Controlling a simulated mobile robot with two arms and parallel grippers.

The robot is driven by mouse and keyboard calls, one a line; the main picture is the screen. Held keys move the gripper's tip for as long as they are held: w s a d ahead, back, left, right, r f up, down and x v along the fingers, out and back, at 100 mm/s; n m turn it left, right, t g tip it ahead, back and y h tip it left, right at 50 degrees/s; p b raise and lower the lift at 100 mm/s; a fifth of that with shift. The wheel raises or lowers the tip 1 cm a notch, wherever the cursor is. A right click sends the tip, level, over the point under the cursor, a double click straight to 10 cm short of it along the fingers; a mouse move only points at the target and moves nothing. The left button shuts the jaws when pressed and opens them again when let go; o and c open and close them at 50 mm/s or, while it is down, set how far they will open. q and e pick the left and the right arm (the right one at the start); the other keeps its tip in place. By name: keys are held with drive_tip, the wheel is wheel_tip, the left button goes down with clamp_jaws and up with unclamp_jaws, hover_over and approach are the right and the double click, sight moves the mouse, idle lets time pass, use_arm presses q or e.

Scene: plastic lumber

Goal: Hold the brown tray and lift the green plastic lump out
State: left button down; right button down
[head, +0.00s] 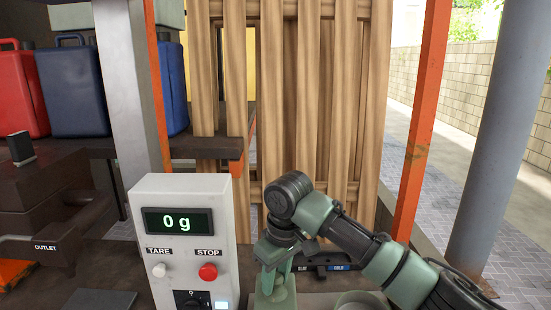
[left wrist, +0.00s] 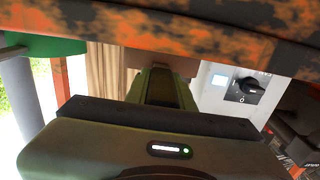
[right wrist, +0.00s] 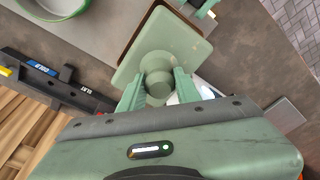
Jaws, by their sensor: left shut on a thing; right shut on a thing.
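The green plastic lump (right wrist: 172,48) shows in the right wrist view as a square plate with a round knob on it. My right gripper (right wrist: 158,85) is shut on the knob, one finger on each side. The brown tray (right wrist: 135,32) shows only as a brown rim at the plate's upper edge; whether the plate is clear of it I cannot tell. In the head view my right gripper (head: 275,285) is low in the middle, its fingertips hidden. In the left wrist view my left gripper (left wrist: 163,85) is shut on a brown piece, seemingly the tray (left wrist: 150,56), mostly hidden.
A scale display (head: 190,240) reading 0 g stands left of my right gripper. A black labelled bar (head: 325,262) lies behind it. A round green dish (right wrist: 55,5) lies nearby. Wooden slats (head: 290,90) stand behind. An orange-black beam (left wrist: 190,28) crosses close above my left gripper.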

use_arm(q)
drive_tip(key=shift+f, duration=0.1)
drive_tip(key=c, duration=1.1)
unclamp_jaws()
drive_tip(key=shift+s, duration=0.1)
drive_tip(key=s, duration=1.2)
use_arm(e)
drive_tip(key=shift+r, duration=0.1)
drive_tip(key=shift+r+p, duration=0.3)
drive_tip(key=shift+p, duration=0.05)
use_arm(q)
drive_tip(key=shift+w+r+p, duration=0.1)
drive_tip(key=shift+r+p, duration=1.1)
drive_tip(key=shift+r, duration=2.1)
use_arm(e)
drive_tip(key=shift+r, duration=1.2)
use_arm(q)
drive_tip(key=shift+f, duration=0.1)
use_arm(e)
drive_tip(key=shift+f, duration=0.15)
